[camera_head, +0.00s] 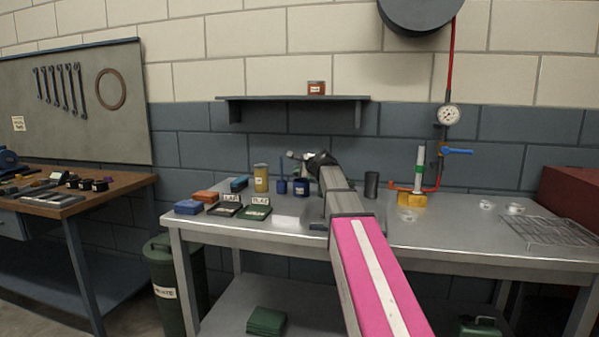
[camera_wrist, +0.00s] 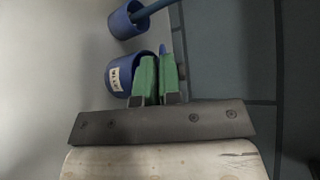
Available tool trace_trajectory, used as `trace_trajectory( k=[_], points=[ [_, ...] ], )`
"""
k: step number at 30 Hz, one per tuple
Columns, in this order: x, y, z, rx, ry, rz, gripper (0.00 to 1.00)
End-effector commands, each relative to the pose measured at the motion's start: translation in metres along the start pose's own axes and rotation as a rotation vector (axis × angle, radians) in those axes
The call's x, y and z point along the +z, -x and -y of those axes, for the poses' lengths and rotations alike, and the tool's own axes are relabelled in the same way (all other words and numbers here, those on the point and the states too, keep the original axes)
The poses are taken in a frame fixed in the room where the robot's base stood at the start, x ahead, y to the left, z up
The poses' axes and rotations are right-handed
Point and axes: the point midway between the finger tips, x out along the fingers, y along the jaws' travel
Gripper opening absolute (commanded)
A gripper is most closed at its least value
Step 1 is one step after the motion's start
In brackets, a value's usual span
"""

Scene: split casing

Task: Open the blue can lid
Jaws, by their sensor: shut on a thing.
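The blue can (camera_wrist: 121,74) with a white label is just ahead of my gripper (camera_wrist: 159,64) in the wrist view. In the head view the blue can (camera_head: 302,188) stands on the metal bench, below and beside the end of my arm. My gripper's green fingers are close together at the can's right side in the wrist view. A thin blue edge, apparently the can's lid (camera_wrist: 162,49), shows at the fingertips, and the fingers are shut on it. The fingers hide most of the lid, so I cannot tell how far it is raised.
A blue cup holding a blue rod (camera_wrist: 124,21) stands close to the can. A yellow can (camera_head: 261,178) and several coloured boxes and trays are to the left. A dark cylinder (camera_head: 371,185) stands right of my arm. A wall shelf (camera_head: 292,98) hangs above.

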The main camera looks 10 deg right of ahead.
Motion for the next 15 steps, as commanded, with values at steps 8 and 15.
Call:
trace_trajectory(
  k=[8, 15],
  points=[
    [-0.002, -0.002, 0.014, 0.066, -0.066, -0.001, 0.0],
    [-0.006, -0.006, 0.037, 0.2, -0.2, -0.002, 0.0]
  ],
)
